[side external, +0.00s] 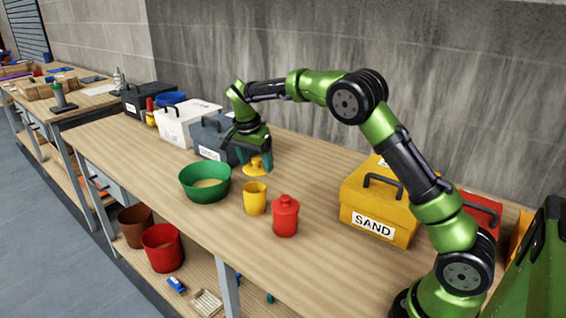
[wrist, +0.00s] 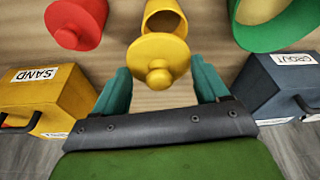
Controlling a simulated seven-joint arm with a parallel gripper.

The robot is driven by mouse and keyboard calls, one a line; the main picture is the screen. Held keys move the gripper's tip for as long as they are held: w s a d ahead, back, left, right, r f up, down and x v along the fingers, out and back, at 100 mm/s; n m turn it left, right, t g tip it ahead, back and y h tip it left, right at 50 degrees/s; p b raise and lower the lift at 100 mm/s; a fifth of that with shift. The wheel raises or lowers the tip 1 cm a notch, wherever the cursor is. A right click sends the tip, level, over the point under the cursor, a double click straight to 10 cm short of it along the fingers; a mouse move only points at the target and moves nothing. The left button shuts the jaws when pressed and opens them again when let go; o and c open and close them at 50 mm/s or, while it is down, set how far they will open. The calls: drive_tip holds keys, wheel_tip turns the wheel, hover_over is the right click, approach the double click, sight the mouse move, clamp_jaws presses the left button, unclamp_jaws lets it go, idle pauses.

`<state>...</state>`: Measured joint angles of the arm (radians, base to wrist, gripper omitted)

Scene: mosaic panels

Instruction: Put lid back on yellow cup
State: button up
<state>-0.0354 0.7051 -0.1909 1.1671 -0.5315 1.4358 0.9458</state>
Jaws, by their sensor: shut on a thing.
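The yellow cup (side external: 255,199) stands upright and open on the wooden bench, between the green bowl and the red jar. Part of it shows at the top of the wrist view (wrist: 166,20). The yellow lid (side external: 258,168), a round disc with a knob, is held by my gripper (side external: 256,159) behind the cup. In the wrist view the lid (wrist: 158,58) sits between the teal fingers of my gripper (wrist: 161,75), knob toward the camera. It overlaps the near part of the cup there. My gripper is shut on the lid, and the exact finger contact is hard to see.
A green bowl (side external: 205,184) stands left of the cup, and a red lidded jar (side external: 285,216) stands to its right. A yellow SAND box (side external: 375,205) and a dark grey box (side external: 211,138) stand along the back. Bare bench lies between the lid and the SAND box.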

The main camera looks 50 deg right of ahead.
drive_tip(key=shift+w+a+r+n+t, duration=0.2)
drive_tip(key=shift+w+n+t, duration=0.1)
drive_tip(key=shift+w+n, duration=0.3)
drive_tip(key=shift+d+n, duration=0.15)
drive_tip(key=shift+n, duration=0.45)
wheel_tip(320, 180, down, 6)
drive_tip(key=shift+f, duration=0.25)
idle(1.1)
idle(0.6)
drive_tip(key=o, duration=1)
drive_tip(key=shift+r, duration=0.15)
drive_tip(key=shift+r, duration=3.4)
